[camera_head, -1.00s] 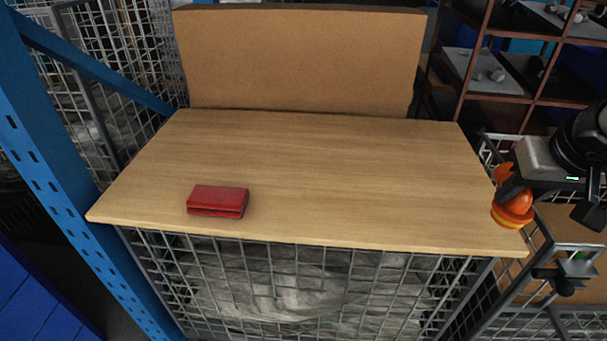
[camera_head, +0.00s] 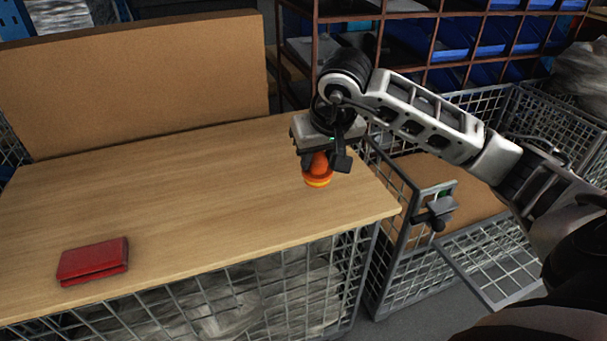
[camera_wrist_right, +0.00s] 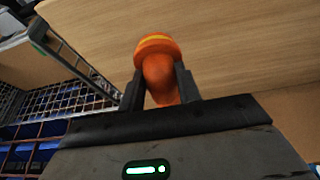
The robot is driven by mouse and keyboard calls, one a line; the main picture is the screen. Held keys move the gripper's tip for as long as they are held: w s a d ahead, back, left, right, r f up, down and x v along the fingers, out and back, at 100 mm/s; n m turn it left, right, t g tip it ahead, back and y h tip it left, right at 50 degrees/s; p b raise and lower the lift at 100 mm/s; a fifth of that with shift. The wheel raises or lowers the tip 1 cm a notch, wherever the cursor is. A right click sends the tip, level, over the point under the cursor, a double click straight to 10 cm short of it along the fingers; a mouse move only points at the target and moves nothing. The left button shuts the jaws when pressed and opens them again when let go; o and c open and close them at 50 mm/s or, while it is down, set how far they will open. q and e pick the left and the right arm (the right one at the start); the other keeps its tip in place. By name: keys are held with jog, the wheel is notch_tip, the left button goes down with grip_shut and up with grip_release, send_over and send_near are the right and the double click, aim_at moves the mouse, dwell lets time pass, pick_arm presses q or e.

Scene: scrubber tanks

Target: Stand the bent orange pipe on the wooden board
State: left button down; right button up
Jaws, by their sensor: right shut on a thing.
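The bent orange pipe (camera_head: 318,169) is between the fingers of my right gripper (camera_head: 323,160), which is shut on it. Its flared end with a yellow band points down, at the right part of the wooden board (camera_head: 190,200). I cannot tell whether that end touches the board or is just above it. In the right wrist view the pipe (camera_wrist_right: 160,72) sits between the two dark fingers (camera_wrist_right: 160,88), with the board (camera_wrist_right: 240,45) beyond it. The upper part of the pipe is hidden by the gripper. My left gripper is not in view.
A red wallet-like object (camera_head: 92,262) lies at the board's front left. A brown upright panel (camera_head: 140,85) stands along the back. A wire cage with a grey clamp (camera_head: 435,212) is right of the board. The board's middle is clear.

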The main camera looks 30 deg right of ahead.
aim_at(306, 173)
jog(key=w+f, duration=0.1)
jog(key=w+a+f, duration=0.1)
jog(key=f, duration=0.1)
jog(key=shift+w+a+f, duration=0.2)
jog(key=shift+w+f, duration=0.05)
notch_tip(306, 173, down, 3)
jog(key=shift+f, duration=0.1)
jog(key=shift+f, duration=0.1)
jog(key=o, duration=1)
